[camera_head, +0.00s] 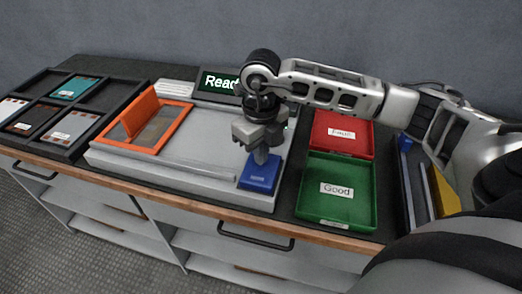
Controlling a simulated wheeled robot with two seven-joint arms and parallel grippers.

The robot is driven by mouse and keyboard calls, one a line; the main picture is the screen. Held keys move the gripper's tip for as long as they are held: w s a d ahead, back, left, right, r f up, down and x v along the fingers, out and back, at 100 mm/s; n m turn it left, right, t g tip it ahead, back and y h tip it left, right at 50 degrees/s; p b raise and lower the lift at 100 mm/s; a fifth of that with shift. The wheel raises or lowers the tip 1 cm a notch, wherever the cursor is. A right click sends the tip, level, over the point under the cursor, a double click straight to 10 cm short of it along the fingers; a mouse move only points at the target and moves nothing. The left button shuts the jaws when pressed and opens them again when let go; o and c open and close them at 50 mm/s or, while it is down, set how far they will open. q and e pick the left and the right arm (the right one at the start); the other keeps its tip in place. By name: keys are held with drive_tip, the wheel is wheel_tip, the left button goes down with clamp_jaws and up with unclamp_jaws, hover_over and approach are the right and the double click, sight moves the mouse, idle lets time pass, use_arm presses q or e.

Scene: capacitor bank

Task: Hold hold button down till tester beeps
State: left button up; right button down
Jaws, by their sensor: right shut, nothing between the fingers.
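The tester (190,170) is a grey flat box on the bench. Its screen (216,83) is partly hidden behind my right arm, and the visible text reads "Read". A blue button block (258,177) sits at the tester's front right corner. My right gripper (261,155) is shut and points down, its fingertips at the top of the blue block. I cannot tell whether the fingertips press it or only hover over it. An orange frame (152,127) with a raised orange flap lies on the tester's left part. My left gripper is not in view.
A red tray (342,152) marked with a partly unclear label and a green tray (336,210) marked "Good" stand to the right. A black compartment tray (68,142) with several cards is at the far left. A bin (407,180) with blue and yellow items is at the right.

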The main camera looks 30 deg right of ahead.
sight(262, 169)
use_arm(q)
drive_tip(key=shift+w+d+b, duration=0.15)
drive_tip(key=shift+b, duration=0.2)
use_arm(e)
drive_tip(key=shift+f, duration=0.5)
use_arm(q)
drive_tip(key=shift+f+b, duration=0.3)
drive_tip(key=shift+b, duration=0.05)
use_arm(e)
drive_tip(key=shift+f, duration=0.4)
use_arm(q)
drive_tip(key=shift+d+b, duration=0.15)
drive_tip(key=shift+b, duration=0.3)
use_arm(e)
drive_tip(key=shift+f, duration=0.55)
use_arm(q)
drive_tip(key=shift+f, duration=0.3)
use_arm(e)
drive_tip(key=shift+f, duration=0.3)
use_arm(q)
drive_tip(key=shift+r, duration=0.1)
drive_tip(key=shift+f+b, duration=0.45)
drive_tip(key=shift+b, duration=0.25)
use_arm(e)
drive_tip(key=shift+s+f, duration=0.1)
drive_tip(key=shift+f, duration=0.15)
drive_tip(key=shift+s+f, duration=0.1)
